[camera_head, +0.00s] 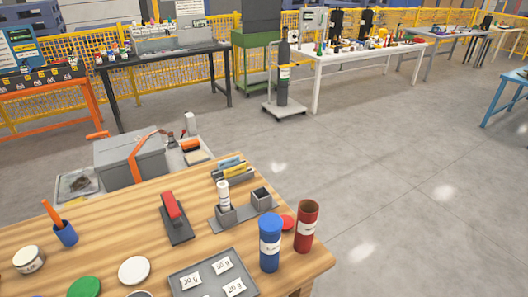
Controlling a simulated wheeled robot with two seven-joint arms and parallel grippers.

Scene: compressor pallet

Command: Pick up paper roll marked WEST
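Two upright cylinders with white labels stand at the right end of the wooden table (105,224). One is blue (270,255) with a blue top. The other is red (308,213), stands just right of it and looks open and dark at the top. The lettering on both labels is too small to read, so I cannot tell which, if either, is marked WEST. No separate paper roll is clearly visible. Neither of my grippers is in view.
A grey tray (216,258) with labelled cards is left of the blue one. A grey holder (240,215) and red-handled tool (175,212) stand behind. Open floor (400,180) lies to the right.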

